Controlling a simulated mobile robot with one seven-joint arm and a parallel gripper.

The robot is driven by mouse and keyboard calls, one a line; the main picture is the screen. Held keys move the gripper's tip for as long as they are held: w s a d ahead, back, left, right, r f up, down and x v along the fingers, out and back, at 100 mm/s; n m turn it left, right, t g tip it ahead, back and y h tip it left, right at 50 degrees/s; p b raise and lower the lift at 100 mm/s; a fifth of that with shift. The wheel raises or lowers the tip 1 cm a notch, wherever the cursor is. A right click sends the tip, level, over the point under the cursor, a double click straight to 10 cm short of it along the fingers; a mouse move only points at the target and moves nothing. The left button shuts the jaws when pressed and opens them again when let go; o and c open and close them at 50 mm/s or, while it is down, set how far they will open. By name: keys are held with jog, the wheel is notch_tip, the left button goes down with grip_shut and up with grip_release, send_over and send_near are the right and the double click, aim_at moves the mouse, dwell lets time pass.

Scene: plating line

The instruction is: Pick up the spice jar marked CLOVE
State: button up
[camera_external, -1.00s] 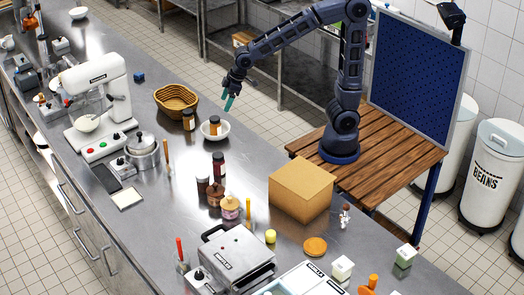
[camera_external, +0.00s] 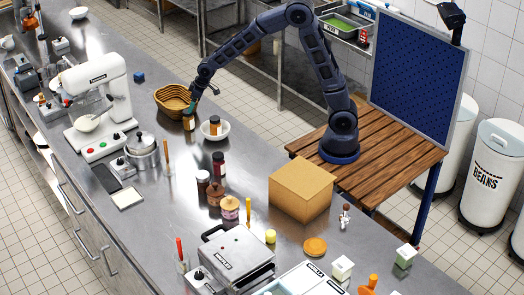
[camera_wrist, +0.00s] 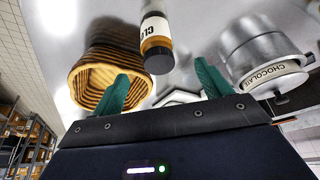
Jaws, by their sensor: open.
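The jar marked CLOVE, brown with a dark cap and a white label, stands on the steel counter beside the wicker basket (camera_external: 176,99). In the wrist view the jar (camera_wrist: 156,40) shows only the start of its name, "CLO". It lies ahead of and between the two green fingers of my gripper (camera_wrist: 163,88), which is open and empty. In the external view my gripper (camera_external: 191,106) is just above the jar (camera_external: 188,123), with its fingertips close to the cap. I cannot tell whether they touch it.
A white bowl (camera_external: 222,135) with another jar in it stands close on the right. A metal pot (camera_external: 141,148) stands nearer the counter's front edge. Several more jars stand mid-counter, near a cardboard box (camera_external: 300,190). The basket sits right behind the jar.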

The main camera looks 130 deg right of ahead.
aim_at(187, 116)
jog(key=shift+d+x, duration=0.1)
jog(key=shift+x, duration=2.25)
jog(key=shift+d+x, duration=0.15)
jog(key=shift+x, duration=2.25)
jog(key=shift+c, duration=0.5)
jog(key=shift+r, duration=0.1)
jog(key=c, duration=1.1)
